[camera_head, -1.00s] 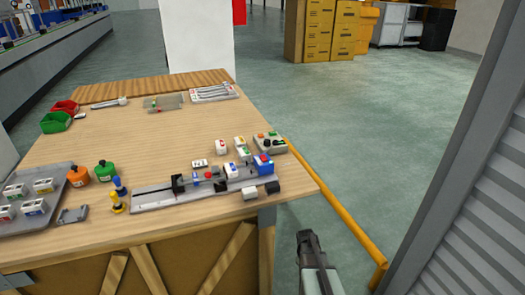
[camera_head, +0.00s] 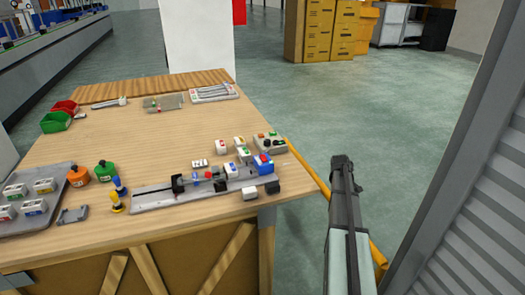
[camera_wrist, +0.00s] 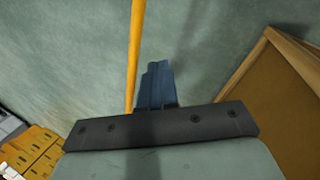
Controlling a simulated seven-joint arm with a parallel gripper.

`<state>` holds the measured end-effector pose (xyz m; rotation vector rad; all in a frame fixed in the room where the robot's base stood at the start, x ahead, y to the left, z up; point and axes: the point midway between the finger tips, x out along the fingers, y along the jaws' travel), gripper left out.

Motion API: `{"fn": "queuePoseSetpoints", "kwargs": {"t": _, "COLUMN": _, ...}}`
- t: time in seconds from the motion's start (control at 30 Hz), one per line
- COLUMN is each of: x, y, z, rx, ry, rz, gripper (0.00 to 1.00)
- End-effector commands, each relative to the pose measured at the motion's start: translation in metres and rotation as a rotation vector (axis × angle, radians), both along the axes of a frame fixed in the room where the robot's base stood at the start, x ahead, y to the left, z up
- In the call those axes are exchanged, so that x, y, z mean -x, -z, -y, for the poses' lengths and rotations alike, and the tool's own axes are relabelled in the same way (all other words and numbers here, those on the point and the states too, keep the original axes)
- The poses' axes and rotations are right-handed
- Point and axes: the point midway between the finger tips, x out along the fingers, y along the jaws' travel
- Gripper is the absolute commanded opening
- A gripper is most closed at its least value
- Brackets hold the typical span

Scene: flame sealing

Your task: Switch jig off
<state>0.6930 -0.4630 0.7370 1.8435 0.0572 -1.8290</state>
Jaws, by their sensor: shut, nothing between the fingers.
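The jig (camera_head: 150,200) is a long grey rail with small fixtures, lying along the near right edge of the wooden table. A blue block with red on top (camera_head: 263,164) sits at its right end. A grey control box with coloured buttons (camera_head: 271,143) stands just behind that block. Which part switches the jig cannot be told. My gripper (camera_head: 342,163) is shut and empty, off the table's right side and apart from everything on it. In the wrist view my shut fingers (camera_wrist: 156,84) point over the floor, and the jig is not seen there.
The wooden table (camera_head: 160,130) carries small labelled blocks (camera_head: 221,146), an orange bottle (camera_head: 79,176), a green bottle (camera_head: 105,170) and a grey tray (camera_head: 60,180). Grey shutter panelling (camera_head: 470,220) stands at the right.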

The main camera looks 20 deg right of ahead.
Motion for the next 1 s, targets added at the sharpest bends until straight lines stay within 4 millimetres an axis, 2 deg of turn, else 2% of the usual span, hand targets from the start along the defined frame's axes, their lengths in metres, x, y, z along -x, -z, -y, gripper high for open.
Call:
{"fn": "queuePoseSetpoints", "kwargs": {"t": 0.03, "x": -0.011, "y": -0.017, "z": -0.001, "rx": 0.003, "ry": -0.028, "rz": -0.001, "gripper": 0.0}}
{"fn": "queuePoseSetpoints", "kwargs": {"t": 0.23, "x": -0.041, "y": -0.076, "z": -0.022, "rx": -0.007, "ry": -0.164, "rz": -0.02, "gripper": 0.0}}
{"fn": "queuePoseSetpoints", "kwargs": {"t": 0.47, "x": -0.074, "y": -0.144, "z": -0.072, "rx": -0.037, "ry": -0.352, "rz": -0.052, "gripper": 0.0}}
{"fn": "queuePoseSetpoints", "kwargs": {"t": 0.73, "x": -0.103, "y": -0.225, "z": -0.157, "rx": -0.089, "ry": -0.618, "rz": -0.09, "gripper": 0.0}}
{"fn": "queuePoseSetpoints", "kwargs": {"t": 1.0, "x": -0.113, "y": -0.302, "z": -0.254, "rx": -0.145, "ry": -0.907, "rz": -0.13, "gripper": 0.0}}
